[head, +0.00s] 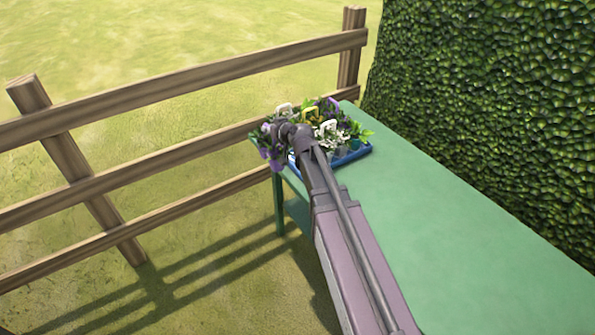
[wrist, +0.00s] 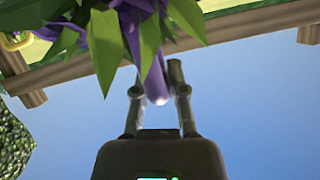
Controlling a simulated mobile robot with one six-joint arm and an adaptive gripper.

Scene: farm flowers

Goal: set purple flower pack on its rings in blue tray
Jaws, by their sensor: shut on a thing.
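My gripper (wrist: 157,82) is shut on the purple handle (wrist: 156,88) of the purple flower pack. The pack's pointed green leaves and purple petals (wrist: 138,8) fill the top of the wrist view. In the head view the purple flower pack (head: 266,150) shows at the left of the arm's end, by the table's far left corner. The blue tray (head: 353,156) stands at the far end of the green table, partly hidden by my arm and the flowers. The rings cannot be made out, and the pack's underside is hidden.
White flowers (head: 328,131), yellow flowers (head: 309,118) and other purple flowers (head: 332,104) crowd the tray. A wooden fence (head: 180,135) runs behind and left of the table; a hedge (head: 490,110) stands at the right. The near part of the green table (head: 450,235) is clear.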

